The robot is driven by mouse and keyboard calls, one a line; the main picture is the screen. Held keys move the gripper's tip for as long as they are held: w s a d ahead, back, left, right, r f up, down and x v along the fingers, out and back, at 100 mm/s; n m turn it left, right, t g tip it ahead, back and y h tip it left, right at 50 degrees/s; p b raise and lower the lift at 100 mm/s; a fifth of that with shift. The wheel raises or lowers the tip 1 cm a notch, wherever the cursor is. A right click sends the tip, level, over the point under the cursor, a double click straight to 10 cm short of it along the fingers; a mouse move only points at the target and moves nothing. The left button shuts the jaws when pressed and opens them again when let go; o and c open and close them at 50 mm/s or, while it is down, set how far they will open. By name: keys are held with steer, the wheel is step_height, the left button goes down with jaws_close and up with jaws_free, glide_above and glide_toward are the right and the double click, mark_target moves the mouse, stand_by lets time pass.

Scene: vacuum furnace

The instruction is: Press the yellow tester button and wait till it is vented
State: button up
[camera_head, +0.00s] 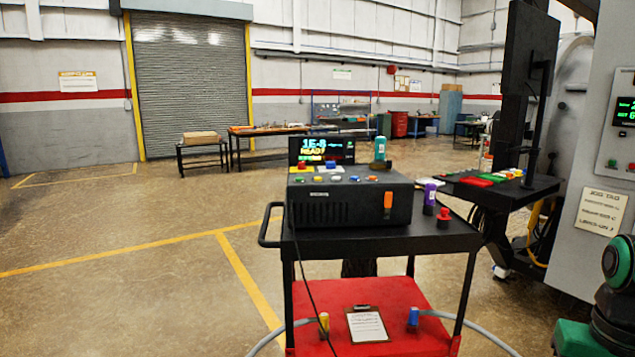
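The tester is a black box (345,205) on top of a black cart. Its screen (322,150) shows "1E-8" in blue and "READY" in yellow, with a green line below. A row of small coloured buttons (336,179) runs along its upper front. A yellow piece with a red top (301,168) sits at the left back of the box. An orange switch-like piece (388,200) is on the front face. My gripper is not in view, and nothing is seen touching the tester.
The cart (440,238) has a red lower shelf (395,295) with a clipboard (367,324) and hose fittings. A purple-and-white bottle (430,194) and a red knob-like piece (444,213) stand right of the tester. A grey furnace panel (590,150) is at right. Open floor (130,290) lies left.

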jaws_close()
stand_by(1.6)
